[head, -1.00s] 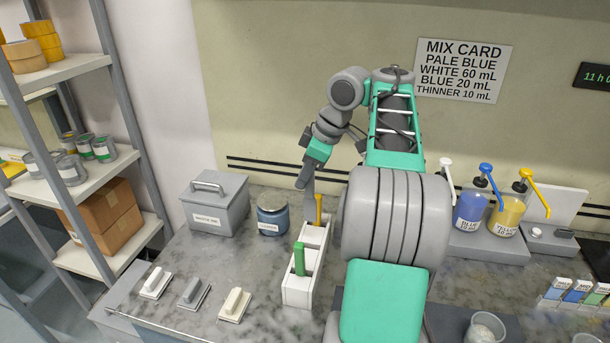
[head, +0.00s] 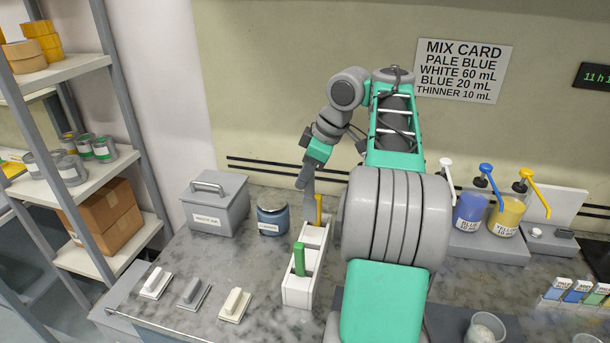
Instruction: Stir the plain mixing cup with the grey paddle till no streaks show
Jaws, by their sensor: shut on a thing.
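My gripper (head: 307,188) is at the far part of a white paddle rack (head: 297,291), pointing down. It is shut on a slim grey piece (head: 309,210) that reaches down to the rack. This looks like the grey paddle, but jaws and paddle are hard to tell apart, and its lower end is hidden. A yellow paddle (head: 319,207) stands just right of it, and a green paddle (head: 299,259) stands nearer. A pale cup (head: 485,329) is at the bottom edge, right of my arm. I cannot tell whether it is the plain mixing cup; any streaks are too small to see.
A grey lidded box (head: 214,207) and a blue-grey jar (head: 272,217) stand left of the rack. Several small handled blocks (head: 192,292) lie at the front left. Blue (head: 469,211) and yellow (head: 507,216) pump bottles stand at right. My arm hides the middle of the counter.

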